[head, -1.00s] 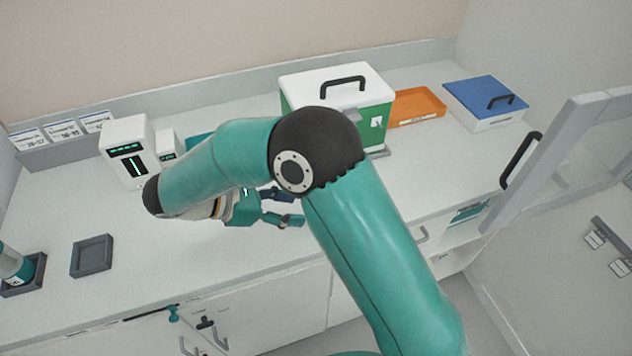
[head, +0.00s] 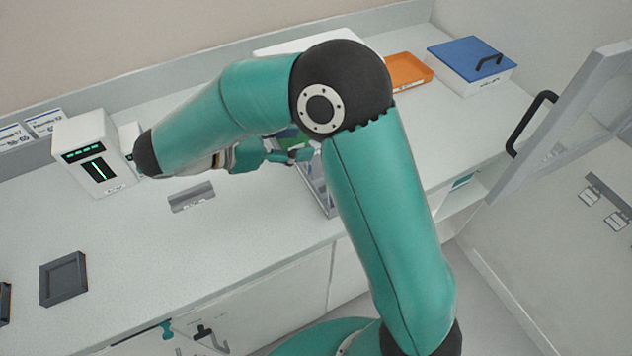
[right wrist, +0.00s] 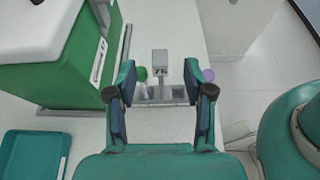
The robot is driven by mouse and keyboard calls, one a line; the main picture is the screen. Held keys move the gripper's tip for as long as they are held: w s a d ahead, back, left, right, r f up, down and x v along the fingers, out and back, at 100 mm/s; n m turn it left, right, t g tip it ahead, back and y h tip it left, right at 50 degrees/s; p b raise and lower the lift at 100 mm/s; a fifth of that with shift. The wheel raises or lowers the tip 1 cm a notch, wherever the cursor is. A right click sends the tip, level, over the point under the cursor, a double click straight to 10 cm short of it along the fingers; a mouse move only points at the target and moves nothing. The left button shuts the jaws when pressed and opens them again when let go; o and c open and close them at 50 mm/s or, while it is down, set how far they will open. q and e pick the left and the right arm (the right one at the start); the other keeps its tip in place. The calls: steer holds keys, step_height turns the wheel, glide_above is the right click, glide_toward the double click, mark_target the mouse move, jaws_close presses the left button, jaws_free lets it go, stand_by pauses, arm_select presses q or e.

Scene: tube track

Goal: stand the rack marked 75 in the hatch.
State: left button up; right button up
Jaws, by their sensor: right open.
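My right gripper (head: 297,155) reaches over the bench in the head view, partly behind my own arm. In the right wrist view my right gripper (right wrist: 160,72) is open, its two fingers apart. A rack (right wrist: 160,57) with a grey upright tab shows between the fingertips; its mark looks like 75 but is small. A green-capped and a purple-capped tube show beside the tab, partly behind the fingers. In the head view a clear-sided rack (head: 318,185) stands at the bench front, mostly hidden by my arm. I cannot make out the hatch for certain. My left gripper is out of view.
A green box with a white lid (right wrist: 60,75) stands left of the gripper, a teal tray (right wrist: 30,155) lower left. An orange tray (head: 408,72) and blue-lidded box (head: 470,65) are at the back. A framed door (head: 560,120) with a black handle stands open at right.

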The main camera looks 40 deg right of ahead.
steer(key=p+x, duration=0.1)
steer(key=x, duration=0.7)
steer(key=shift+f, duration=0.35)
steer(key=shift+w+a, duration=0.1)
steer(key=shift+a, duration=0.05)
steer(key=shift+c, duration=0.3)
jaws_close()
